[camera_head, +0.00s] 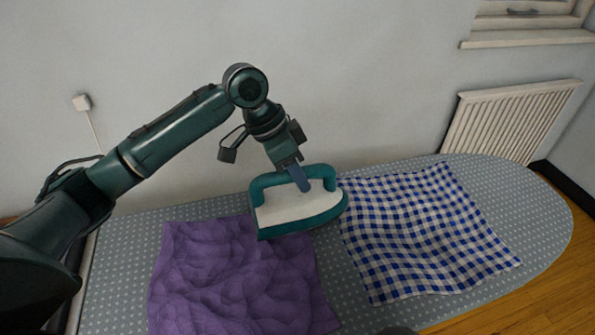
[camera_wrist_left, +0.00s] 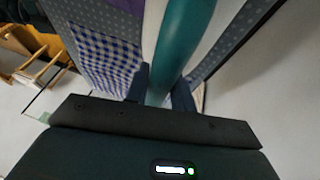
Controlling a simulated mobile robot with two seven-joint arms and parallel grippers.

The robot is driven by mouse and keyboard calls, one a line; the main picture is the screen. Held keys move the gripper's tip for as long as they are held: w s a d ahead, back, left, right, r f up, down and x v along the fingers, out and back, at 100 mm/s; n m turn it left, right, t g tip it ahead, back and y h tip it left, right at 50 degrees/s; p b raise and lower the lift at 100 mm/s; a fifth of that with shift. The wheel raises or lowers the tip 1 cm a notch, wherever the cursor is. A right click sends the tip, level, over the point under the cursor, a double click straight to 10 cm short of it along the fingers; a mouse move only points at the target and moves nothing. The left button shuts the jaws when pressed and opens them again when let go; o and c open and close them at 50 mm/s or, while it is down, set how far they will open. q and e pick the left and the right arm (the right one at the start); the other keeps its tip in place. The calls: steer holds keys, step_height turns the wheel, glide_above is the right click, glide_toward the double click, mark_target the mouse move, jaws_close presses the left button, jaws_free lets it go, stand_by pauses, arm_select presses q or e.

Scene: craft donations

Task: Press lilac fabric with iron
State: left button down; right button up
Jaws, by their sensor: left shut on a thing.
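The lilac fabric (camera_head: 235,280) lies wrinkled on the left part of the dotted grey ironing board (camera_head: 120,240). The teal and white iron (camera_head: 300,208) is at the fabric's upper right corner, its tip pointing right. I cannot tell whether its base touches the fabric or hangs just above it. My left gripper (camera_head: 301,182) is shut on the iron's handle from above. In the left wrist view, the teal handle (camera_wrist_left: 183,40) runs between the fingers of the left gripper (camera_wrist_left: 162,92). My right gripper is not in view.
A blue and white checked cloth (camera_head: 425,235) lies flat on the board right of the iron; it also shows in the left wrist view (camera_wrist_left: 105,60). A white radiator (camera_head: 510,120) and a wall socket (camera_head: 82,102) are behind. The board's rounded right end is bare.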

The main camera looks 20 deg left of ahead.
mark_target(262, 175)
arm_select(q)
steer(key=shift+f, duration=0.15)
steer(key=shift+s+a+f+p, duration=0.1)
steer(key=shift+s+a+p, duration=0.65)
steer(key=shift+a, duration=0.45)
steer(key=shift+s+a+p, duration=0.55)
steer(key=shift+s+a, duration=0.35)
steer(key=shift+a, duration=0.25)
steer(key=s+a+p, duration=0.2)
steer(key=s+a, duration=0.3)
steer(key=a, duration=0.2)
steer(key=shift+f, duration=0.15)
steer(key=shift+a, duration=0.15)
steer(key=shift+p, duration=0.75)
